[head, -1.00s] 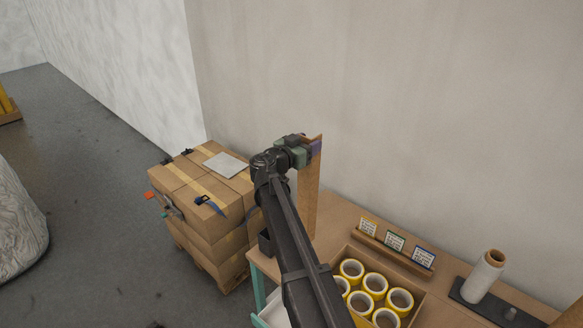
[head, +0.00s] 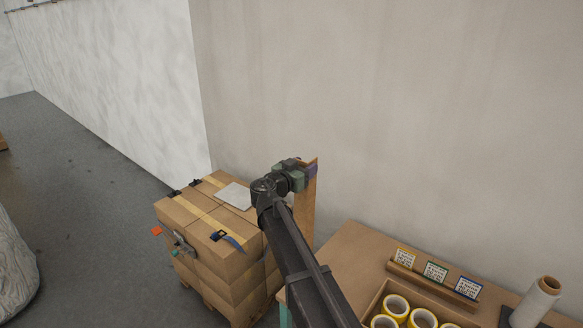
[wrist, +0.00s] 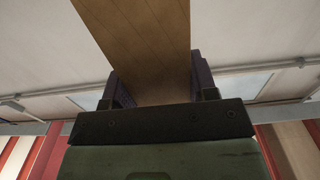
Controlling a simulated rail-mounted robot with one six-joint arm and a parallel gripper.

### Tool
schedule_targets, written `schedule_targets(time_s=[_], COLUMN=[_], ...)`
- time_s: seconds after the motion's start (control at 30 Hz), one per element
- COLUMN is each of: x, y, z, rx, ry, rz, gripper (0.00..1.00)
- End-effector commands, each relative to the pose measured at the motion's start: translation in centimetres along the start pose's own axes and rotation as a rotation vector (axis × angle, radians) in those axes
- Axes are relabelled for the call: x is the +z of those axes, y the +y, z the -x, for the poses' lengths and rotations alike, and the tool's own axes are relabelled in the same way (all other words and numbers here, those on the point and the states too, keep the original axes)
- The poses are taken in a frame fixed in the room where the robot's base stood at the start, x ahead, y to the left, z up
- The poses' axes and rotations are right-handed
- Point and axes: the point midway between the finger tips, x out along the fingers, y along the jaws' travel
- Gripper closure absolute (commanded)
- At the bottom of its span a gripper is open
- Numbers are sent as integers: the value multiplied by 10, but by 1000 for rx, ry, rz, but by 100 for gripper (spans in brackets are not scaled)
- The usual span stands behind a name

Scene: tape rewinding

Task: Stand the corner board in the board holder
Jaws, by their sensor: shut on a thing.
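The corner board (head: 304,212) is a tall, narrow brown strip held roughly upright at the end of my arm, beside the wall. My gripper (head: 311,171) is shut on it near its top in the head view. In the wrist view the board (wrist: 140,40) runs up between the two dark fingers of my gripper (wrist: 160,88). The board's lower end is hidden behind my arm and the table edge. I cannot make out the board holder in these frames.
Stacked cartons (head: 207,230) with a white sheet (head: 235,195) on top stand left of my arm. A wooden table (head: 360,250) on the right bears a card rack (head: 432,281), yellow tape rolls (head: 396,307) and a white film roll (head: 537,303). Grey floor is open at left.

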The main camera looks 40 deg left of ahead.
Motion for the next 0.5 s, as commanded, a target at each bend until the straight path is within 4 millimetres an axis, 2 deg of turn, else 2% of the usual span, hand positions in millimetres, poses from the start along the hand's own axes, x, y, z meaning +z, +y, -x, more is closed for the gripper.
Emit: schedule_targets(time_s=[0.17,0.5], x=[4,34], y=[-1,-1], z=[0,1], rx=[-2,-2], ry=[0,0], rz=[0,0], gripper=[87,87])
